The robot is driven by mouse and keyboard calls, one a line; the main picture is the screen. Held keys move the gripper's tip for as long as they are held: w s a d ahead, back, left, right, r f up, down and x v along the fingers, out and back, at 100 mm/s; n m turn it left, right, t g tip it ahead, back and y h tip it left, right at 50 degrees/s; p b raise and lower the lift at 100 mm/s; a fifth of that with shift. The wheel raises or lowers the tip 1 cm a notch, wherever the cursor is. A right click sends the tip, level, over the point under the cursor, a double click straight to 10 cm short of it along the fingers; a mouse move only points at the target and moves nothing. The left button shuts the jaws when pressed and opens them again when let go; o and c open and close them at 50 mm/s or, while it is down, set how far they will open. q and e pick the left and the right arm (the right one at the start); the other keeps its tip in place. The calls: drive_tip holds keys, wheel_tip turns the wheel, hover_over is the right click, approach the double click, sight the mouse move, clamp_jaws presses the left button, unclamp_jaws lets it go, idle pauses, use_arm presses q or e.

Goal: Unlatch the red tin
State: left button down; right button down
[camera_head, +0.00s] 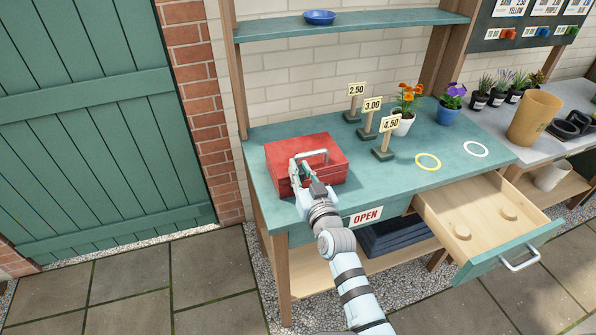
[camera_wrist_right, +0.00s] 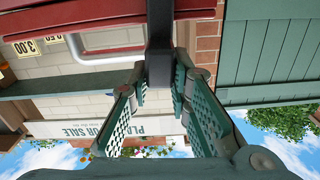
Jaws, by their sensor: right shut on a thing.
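The red tin (camera_head: 330,173), a box with a silver handle (camera_head: 318,153) on its lid, stands on the left of the green bench top. My right gripper (camera_head: 300,172) is at the tin's front left. In the right wrist view the tin's red edge (camera_wrist_right: 100,18) and the handle (camera_wrist_right: 78,45) show at the top. There the right gripper's fingertips (camera_wrist_right: 158,82) are closed on a dark grey strip, which looks like the tin's latch (camera_wrist_right: 160,40). The lid looks shut. The fingers hide part of the latch. My left gripper is not in view.
Price signs (camera_head: 383,139) and potted flowers (camera_head: 405,108) stand behind and right of the tin. A yellow ring (camera_head: 428,162) and a white ring (camera_head: 476,149) mark the bench top. An open drawer (camera_head: 480,215) juts out at the front right, with two round pieces inside.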

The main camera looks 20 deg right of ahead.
drive_tip(key=d+m, duration=0.2)
drive_tip(key=shift+f+m, duration=0.35)
drive_tip(key=shift+m, duration=0.05)
drive_tip(key=shift+w+d+f+m+b, duration=0.1)
drive_tip(key=shift+d+f+m+b, duration=0.2)
drive_tip(key=shift+d+m, duration=0.35)
drive_tip(key=shift+d+f+m+b, duration=0.3)
drive_tip(key=shift+d+m, duration=0.15)
drive_tip(key=shift+m, duration=0.4)
drive_tip(key=c, duration=1.5)
unclamp_jaws()
drive_tip(key=shift+w, duration=0.1)
drive_tip(key=s, duration=1.2)
drive_tip(key=shift+d, duration=0.4)
